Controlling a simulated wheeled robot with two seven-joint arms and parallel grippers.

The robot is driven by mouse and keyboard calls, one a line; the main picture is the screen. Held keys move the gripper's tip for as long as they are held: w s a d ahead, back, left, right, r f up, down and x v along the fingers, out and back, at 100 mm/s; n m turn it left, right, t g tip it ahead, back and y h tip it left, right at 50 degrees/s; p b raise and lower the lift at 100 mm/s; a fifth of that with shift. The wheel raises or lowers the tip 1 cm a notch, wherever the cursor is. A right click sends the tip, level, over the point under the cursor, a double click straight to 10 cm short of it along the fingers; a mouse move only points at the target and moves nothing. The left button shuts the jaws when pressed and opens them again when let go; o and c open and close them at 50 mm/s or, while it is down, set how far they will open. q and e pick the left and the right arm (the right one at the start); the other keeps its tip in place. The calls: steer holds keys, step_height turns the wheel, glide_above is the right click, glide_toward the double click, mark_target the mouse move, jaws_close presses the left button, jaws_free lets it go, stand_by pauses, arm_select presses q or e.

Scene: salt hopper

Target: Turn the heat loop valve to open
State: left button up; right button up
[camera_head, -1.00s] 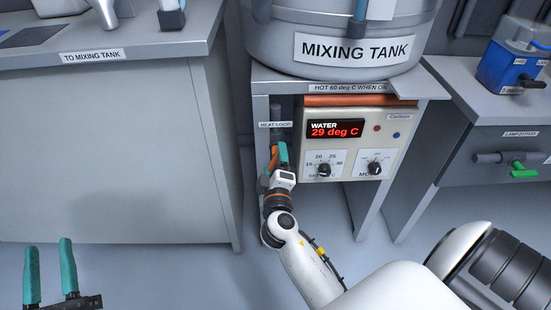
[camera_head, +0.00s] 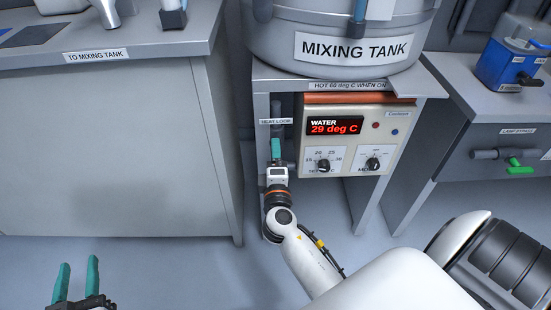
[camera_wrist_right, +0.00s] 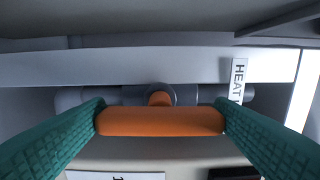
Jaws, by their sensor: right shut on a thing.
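The heat loop valve has an orange bar handle (camera_wrist_right: 160,121), which lies level across the right wrist view, in line with the grey pipe (camera_wrist_right: 72,98) behind it. My right gripper (camera_wrist_right: 161,112) is shut on the handle, with one teal finger at each end of the bar. In the head view this gripper (camera_head: 276,149) is at the left side of the heater cabinet, just below the HEAT LOOP label (camera_head: 276,121). It hides the handle there. My left gripper (camera_head: 78,278) is open and empty at the bottom left, away from the valve.
The heater control box (camera_head: 345,140) beside the valve reads WATER 29 deg C. The mixing tank (camera_head: 340,75) stands above it. A grey counter (camera_head: 110,150) is on the left. A lamp station bench with a green-handled valve (camera_head: 519,170) is on the right.

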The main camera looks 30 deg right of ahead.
steer(key=o, duration=1)
arm_select(q)
steer(key=shift+w+d+r+t+h, duration=0.15)
steer(key=shift+r+t, duration=0.15)
steer(key=shift+r, duration=0.2)
steer(key=shift+w+d+r+t+h, duration=0.15)
steer(key=shift+r+t, duration=0.15)
steer(key=shift+r, duration=0.2)
arm_select(e)
steer(key=v, duration=1.2)
arm_select(q)
steer(key=shift+s+a+f, duration=0.1)
steer(key=shift+s+f, duration=0.05)
